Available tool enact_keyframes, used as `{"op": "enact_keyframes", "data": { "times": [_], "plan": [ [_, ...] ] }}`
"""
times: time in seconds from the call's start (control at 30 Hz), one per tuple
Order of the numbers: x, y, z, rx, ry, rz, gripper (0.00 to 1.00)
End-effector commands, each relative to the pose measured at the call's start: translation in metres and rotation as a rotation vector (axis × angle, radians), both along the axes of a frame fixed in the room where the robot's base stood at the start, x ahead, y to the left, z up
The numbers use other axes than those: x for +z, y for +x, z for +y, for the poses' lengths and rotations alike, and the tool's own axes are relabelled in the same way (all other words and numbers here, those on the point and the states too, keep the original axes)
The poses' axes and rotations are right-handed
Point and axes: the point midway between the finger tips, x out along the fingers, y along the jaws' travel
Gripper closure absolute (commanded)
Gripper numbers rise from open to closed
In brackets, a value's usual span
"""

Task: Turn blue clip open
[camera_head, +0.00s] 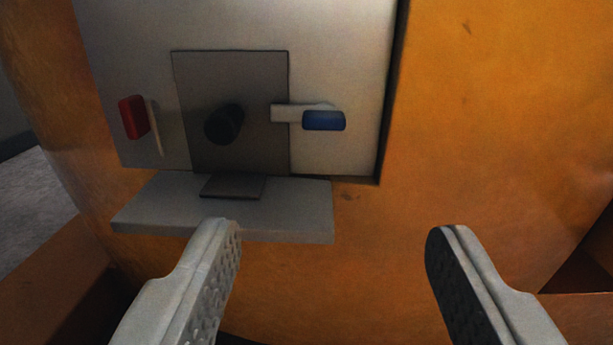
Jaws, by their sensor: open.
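The blue clip (323,120) is a blue handle on a pale flat bar that lies level. The bar's left end reaches over the right edge of a dark grey square plate (205,85). A red clip (134,117) sits left of the plate, its pale bar near upright and clear of the plate. My gripper (335,235) is open and empty, its two pale fingers with dark ribbed pads wide apart. It is below and in front of the blue clip, which lies between the fingertips in the picture, touching neither.
A round black knob (224,124) sticks out of the plate. Below it a pale ledge (290,215) juts out, with a small dark tab (233,187) above it. The light panel (345,40) is set in a large orange casting (500,130). Grey floor (35,215) shows at left.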

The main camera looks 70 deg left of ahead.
Motion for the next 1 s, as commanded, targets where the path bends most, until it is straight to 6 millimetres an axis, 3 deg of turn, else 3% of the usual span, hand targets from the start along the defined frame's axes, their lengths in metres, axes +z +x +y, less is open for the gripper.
{"op": "enact_keyframes", "data": {
  "times": [0.13,0.37,1.0],
  "plan": [
    [-0.01,-0.003,0.005,0.026,0.011,0.014,0.44],
    [-0.011,0.004,0.025,0.03,0.012,0.014,0.44],
    [-0.011,0.047,0.127,0.029,0.011,0.014,0.44]
  ]
}}
